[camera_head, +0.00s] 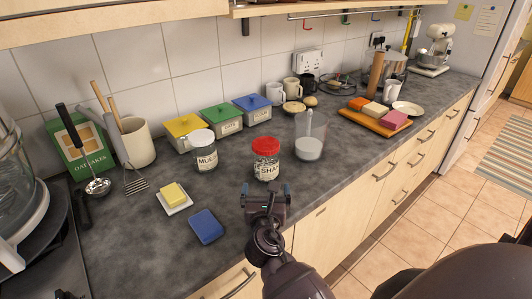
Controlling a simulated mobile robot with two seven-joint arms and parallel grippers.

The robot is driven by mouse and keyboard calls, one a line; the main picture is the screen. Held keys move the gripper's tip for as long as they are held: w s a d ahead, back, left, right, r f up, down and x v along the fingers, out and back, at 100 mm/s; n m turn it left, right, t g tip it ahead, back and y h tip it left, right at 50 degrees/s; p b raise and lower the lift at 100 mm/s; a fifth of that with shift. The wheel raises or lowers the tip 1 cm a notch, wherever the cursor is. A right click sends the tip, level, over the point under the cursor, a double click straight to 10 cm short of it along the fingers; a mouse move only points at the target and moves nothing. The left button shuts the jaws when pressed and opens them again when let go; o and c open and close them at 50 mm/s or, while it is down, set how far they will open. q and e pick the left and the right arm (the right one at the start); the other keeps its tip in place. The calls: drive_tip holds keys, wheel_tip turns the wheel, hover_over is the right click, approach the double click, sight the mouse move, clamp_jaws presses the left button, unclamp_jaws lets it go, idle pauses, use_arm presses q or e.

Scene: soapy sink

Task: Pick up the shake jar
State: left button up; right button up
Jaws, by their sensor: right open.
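The shake jar (266,162) is a clear jar with a red lid and a white label reading "SHA…". It stands upright on the dark counter, near the middle of the head view. My right gripper (266,189) is open and empty, just on the near side of the jar. Its fingers point toward the jar and overlap the picture close below its base. I cannot tell whether they touch it. My left gripper is not in view.
A white-lidded "MUES…" jar (205,153) stands left of the shake jar, and a clear measuring jug (309,144) stands to its right. A blue sponge (206,226) and a butter dish (174,199) lie at left front. Lidded tins (221,122) stand behind.

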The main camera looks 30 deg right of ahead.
sight(265, 165)
drive_tip(key=shift+w+d, duration=0.25)
drive_tip(key=shift+w, duration=0.1)
drive_tip(key=x, duration=0.4)
drive_tip(key=shift+r, duration=0.15)
drive_tip(key=shift+x, duration=0.85)
drive_tip(key=x, duration=0.5)
drive_tip(key=shift+a+r, duration=0.15)
drive_tip(key=shift+r, duration=0.15)
drive_tip(key=c, duration=1)
drive_tip(key=shift+c, duration=0.2)
drive_tip(key=shift+r, duration=0.15)
